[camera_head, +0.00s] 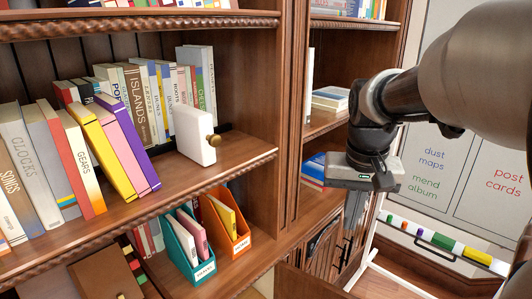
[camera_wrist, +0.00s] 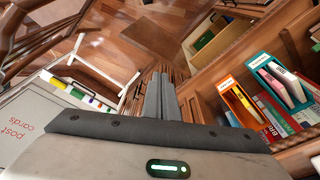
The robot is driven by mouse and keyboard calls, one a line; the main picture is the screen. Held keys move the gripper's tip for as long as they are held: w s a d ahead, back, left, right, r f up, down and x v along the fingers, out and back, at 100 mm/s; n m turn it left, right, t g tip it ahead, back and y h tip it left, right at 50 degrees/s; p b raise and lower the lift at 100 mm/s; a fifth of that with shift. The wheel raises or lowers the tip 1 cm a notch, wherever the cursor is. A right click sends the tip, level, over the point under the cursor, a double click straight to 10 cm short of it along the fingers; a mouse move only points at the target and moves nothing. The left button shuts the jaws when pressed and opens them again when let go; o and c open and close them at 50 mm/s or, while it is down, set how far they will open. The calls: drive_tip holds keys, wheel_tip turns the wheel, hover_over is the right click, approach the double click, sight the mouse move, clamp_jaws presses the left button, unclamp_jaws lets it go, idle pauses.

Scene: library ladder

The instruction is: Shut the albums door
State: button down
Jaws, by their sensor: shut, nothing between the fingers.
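A brown wooden door panel (camera_head: 304,283) stands open at the bottom of the bookcase, cut off by the lower edge of the head view. A flat brown panel, which looks like this open door, shows in the wrist view (camera_wrist: 152,40), beyond my fingertips. No albums label is readable on it. My gripper (camera_head: 362,174) is in front of the right bookcase section, above the lower cabinets.
A cabinet door with a black handle (camera_head: 343,252) is at the lower right. A teal file box (camera_head: 188,245) and an orange file box (camera_head: 228,222) stand on the low shelf. A whiteboard (camera_head: 465,165) with a marker tray is at the right. Chair-like wooden legs (camera_wrist: 40,45) are at the upper left.

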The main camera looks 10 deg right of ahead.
drive_tip(key=w+d+f+m+g+y+b, duration=0.1)
drive_tip(key=w+d+f+m+b, duration=0.2)
drive_tip(key=d+f, duration=0.6)
drive_tip(key=w+d+f+g+y+b, duration=0.15)
drive_tip(key=w+d+f+b, duration=0.25)
drive_tip(key=f, duration=0.9)
drive_tip(key=w+d+f+m+g+b, duration=0.2)
drive_tip(key=w+d+f+b, duration=0.15)
drive_tip(key=d+f, duration=0.55)
drive_tip(key=s+a+f+b, duration=0.1)
drive_tip(key=s+a+f, duration=0.1)
drive_tip(key=f, duration=0.4)
drive_tip(key=s+a+f+b, duration=0.2)
drive_tip(key=s+a+f, duration=0.1)
drive_tip(key=a+f, duration=0.1)
drive_tip(key=shift+x, duration=0.95)
drive_tip(key=shift+s+a+t, duration=0.1)
drive_tip(key=shift+s+t, duration=0.05)
drive_tip(key=shift+t, duration=0.1)
